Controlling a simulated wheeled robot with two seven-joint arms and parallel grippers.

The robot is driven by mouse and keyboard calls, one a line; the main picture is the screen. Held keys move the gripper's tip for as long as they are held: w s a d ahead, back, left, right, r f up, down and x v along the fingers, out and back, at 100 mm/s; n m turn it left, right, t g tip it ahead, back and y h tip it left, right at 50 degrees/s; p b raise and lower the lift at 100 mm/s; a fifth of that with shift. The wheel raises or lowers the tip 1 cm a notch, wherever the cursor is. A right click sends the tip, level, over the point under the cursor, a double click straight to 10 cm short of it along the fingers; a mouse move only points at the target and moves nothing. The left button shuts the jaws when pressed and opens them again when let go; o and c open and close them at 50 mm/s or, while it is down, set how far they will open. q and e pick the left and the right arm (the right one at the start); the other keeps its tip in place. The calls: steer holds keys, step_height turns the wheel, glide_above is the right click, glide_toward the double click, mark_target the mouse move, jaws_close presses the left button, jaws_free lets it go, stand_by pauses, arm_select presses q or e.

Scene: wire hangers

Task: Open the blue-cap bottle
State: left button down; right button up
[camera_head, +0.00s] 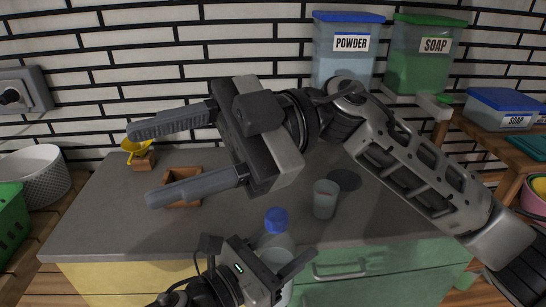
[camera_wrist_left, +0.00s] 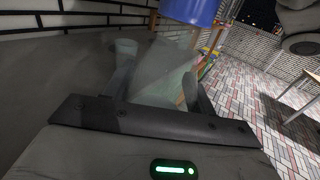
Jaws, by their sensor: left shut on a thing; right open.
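My left gripper (camera_head: 262,249) is shut on the bottle's body, below the cap. In the left wrist view the bottle's body (camera_wrist_left: 163,72) is between the fingers, with the blue cap (camera_wrist_left: 190,10) at the top edge. My right gripper (camera_head: 140,165) is open and empty. It is above the counter, up and left of the bottle, with its fingers pointing left. The bottle's lower part is partly hidden by my left gripper.
The grey counter (camera_head: 110,215) holds a cup (camera_head: 325,198), a dark round disc (camera_head: 345,179), a small wooden box (camera_head: 183,203) and a yellow item (camera_head: 134,148). Powder (camera_head: 343,60) and soap (camera_head: 427,65) containers stand at the back right. A white basket (camera_head: 42,175) is at left.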

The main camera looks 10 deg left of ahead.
step_height(320, 180, down, 4)
steer(key=t+h, duration=0.3)
steer(key=h, duration=0.3)
steer(key=m+t+h, duration=0.6)
steer(key=t+h, duration=0.1)
steer(key=t, duration=0.2)
glide_above(274, 214)
steer(key=shift+s+a+f, duration=0.15)
steer(key=shift+s+f, duration=0.05)
steer(key=shift+f, duration=0.65)
steer(key=shift+w+f+m+h, duration=0.15)
steer(key=shift+f+m+h, duration=0.05)
steer(key=shift+m+h, duration=0.1)
step_height(274, 214, down, 8)
steer(key=shift+r, duration=0.25)
steer(key=shift+c, duration=0.3)
